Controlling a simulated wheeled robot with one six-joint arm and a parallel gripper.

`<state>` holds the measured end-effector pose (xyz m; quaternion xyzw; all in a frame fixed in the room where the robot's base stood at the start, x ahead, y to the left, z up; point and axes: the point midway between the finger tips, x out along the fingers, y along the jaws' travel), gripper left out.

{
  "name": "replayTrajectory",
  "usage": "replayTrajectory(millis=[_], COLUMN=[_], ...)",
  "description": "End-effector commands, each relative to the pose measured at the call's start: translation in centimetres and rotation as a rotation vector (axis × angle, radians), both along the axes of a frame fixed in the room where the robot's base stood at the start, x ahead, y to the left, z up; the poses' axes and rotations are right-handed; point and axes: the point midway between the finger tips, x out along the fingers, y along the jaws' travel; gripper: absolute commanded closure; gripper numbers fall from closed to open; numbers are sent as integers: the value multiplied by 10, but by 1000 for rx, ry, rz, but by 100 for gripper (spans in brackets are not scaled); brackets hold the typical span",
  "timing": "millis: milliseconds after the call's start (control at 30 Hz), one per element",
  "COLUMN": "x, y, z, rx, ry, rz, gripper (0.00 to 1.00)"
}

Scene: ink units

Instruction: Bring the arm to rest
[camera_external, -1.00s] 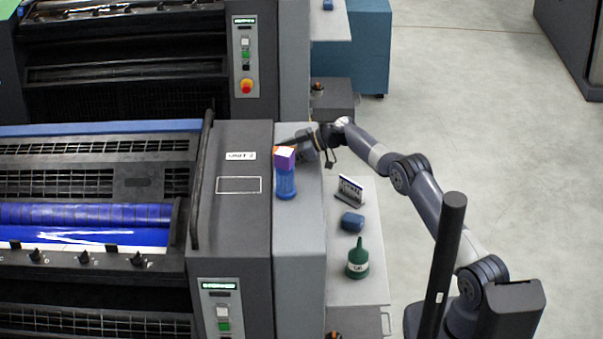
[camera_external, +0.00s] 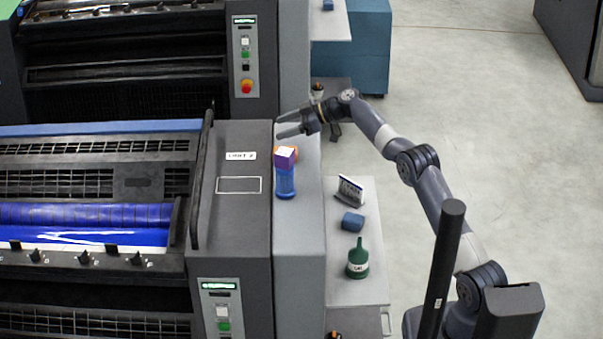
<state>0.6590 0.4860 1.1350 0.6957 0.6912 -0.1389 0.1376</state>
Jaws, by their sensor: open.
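My gripper (camera_external: 279,126) is open and empty. It is raised above the grey side ledge (camera_external: 300,225) of the printing unit, its fingers pointing left. A blue bottle (camera_external: 285,182) with a purple top stands upright on the ledge, just below and in front of the gripper in the picture, apart from it. Something orange shows partly hidden behind the purple top. My arm reaches from its base at the lower right up to the ledge, bent at the elbow.
A blue cabinet (camera_external: 350,60) stands behind. The floor (camera_external: 530,170) to the right is clear.

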Motion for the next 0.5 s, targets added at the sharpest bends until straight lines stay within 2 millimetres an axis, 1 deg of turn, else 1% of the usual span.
replayTrajectory(millis=[500], x=[-23], y=[-22], z=[4], rx=[0], ry=[-1], rz=[-26], gripper=[35])
